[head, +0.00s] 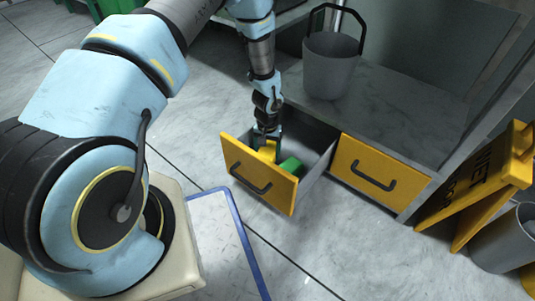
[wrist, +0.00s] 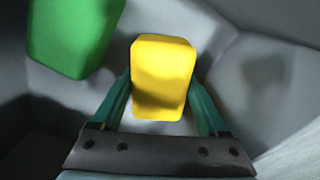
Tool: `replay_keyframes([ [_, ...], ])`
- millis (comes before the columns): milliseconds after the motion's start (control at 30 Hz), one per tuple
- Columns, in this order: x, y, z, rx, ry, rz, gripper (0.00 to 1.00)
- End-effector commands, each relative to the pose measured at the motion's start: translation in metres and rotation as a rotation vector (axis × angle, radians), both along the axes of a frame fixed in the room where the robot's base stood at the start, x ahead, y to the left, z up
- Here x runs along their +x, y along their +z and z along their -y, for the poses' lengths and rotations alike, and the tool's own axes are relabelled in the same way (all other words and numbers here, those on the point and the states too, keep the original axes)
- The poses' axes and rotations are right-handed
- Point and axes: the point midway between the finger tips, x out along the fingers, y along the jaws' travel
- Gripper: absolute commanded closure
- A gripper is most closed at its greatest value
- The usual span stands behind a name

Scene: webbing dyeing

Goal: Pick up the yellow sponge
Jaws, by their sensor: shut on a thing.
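The yellow sponge (wrist: 162,78) is between the two teal fingers of my gripper (wrist: 160,100) in the wrist view. The fingers touch its left and right sides, and my gripper is shut on it. In the head view the yellow sponge (head: 267,150) shows just inside the open drawer (head: 316,160), with my gripper (head: 266,136) reaching down into the drawer from above. I cannot tell whether the sponge still touches the drawer floor.
A green block (head: 290,167) lies in the same drawer, beside the sponge; it is at upper left in the wrist view (wrist: 72,35). A closed yellow drawer (head: 378,172) is to the right. A grey bucket (head: 332,65) stands on the cabinet top. A yellow sign (head: 485,185) stands at right.

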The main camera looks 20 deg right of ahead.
Motion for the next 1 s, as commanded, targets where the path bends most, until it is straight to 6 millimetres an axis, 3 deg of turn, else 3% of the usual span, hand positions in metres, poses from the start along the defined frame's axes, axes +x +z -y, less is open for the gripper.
replay_keyframes([
  [267, 0.000, 0.003, 0.000, 0.000, 0.000, 0.000, 0.86],
  [467, 0.000, 0.021, 0.000, 0.000, 0.001, 0.000, 0.86],
  [1000, 0.000, 0.142, 0.000, -0.001, 0.001, 0.001, 0.86],
])
